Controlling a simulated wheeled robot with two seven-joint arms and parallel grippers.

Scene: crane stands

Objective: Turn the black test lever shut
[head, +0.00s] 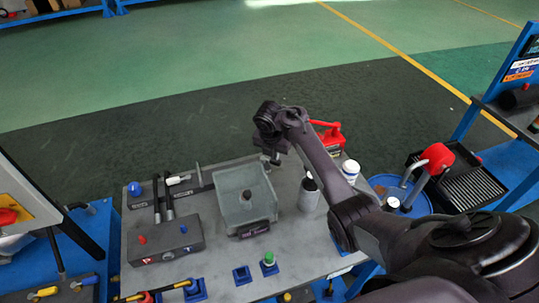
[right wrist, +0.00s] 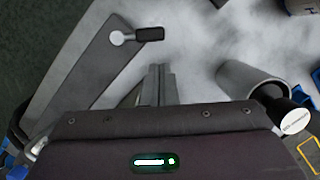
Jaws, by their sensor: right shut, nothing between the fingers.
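The black test lever (right wrist: 150,34) shows in the right wrist view, near the top. It has a pale round hub (right wrist: 118,38) on a dark plate (right wrist: 85,70), and its short black grip points right, out past the plate's edge. In the head view I cannot make it out for certain. My right gripper (head: 274,159) hangs over the far side of the grey table. Its fingers, seen in the right wrist view (right wrist: 161,72), are shut together and empty, below the lever in the picture and apart from it. My left gripper is not in view.
A grey bottle with a black cap (head: 309,194) stands close to my right arm. A grey basin (head: 230,216) stands left of it, and a red can (head: 331,139) is behind my arm. A dark box (head: 165,241) and pipes fill the table's left side.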

